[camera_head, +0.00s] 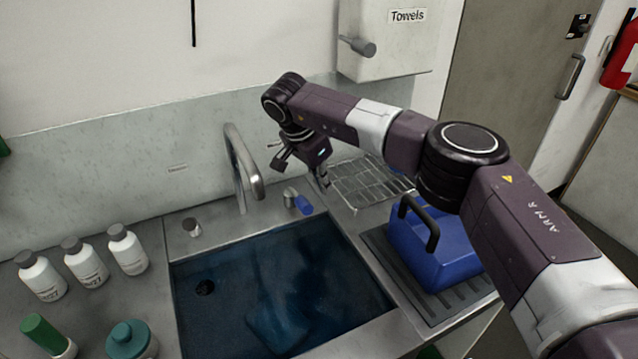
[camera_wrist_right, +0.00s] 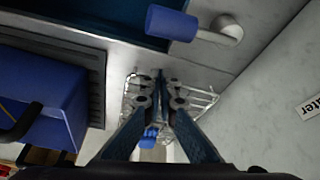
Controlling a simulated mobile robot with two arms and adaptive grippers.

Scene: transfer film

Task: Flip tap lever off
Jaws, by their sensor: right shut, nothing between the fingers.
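The tap's curved steel spout (camera_head: 240,165) stands behind the sink basin. Its blue-ended lever (camera_head: 303,205) sits on a short steel body to the right of the spout. In the right wrist view the blue lever (camera_wrist_right: 172,24) is at the top, joined to its round steel mount (camera_wrist_right: 227,30). My right gripper (camera_head: 324,182) is shut and empty. It is just above and to the right of the lever, pointing down, with a gap between them. In the wrist view its fingertips (camera_wrist_right: 161,76) are below the lever and apart from it. My left gripper is not in view.
The sink basin (camera_head: 203,325) looks dark blue inside. A wire rack (camera_head: 365,185) lies behind the gripper. A blue jug-like container (camera_head: 445,255) stands on a ribbed mat (camera_head: 378,239) to the right. Several white bottles (camera_head: 84,262) stand left; a towel dispenser (camera_head: 380,60) hangs above.

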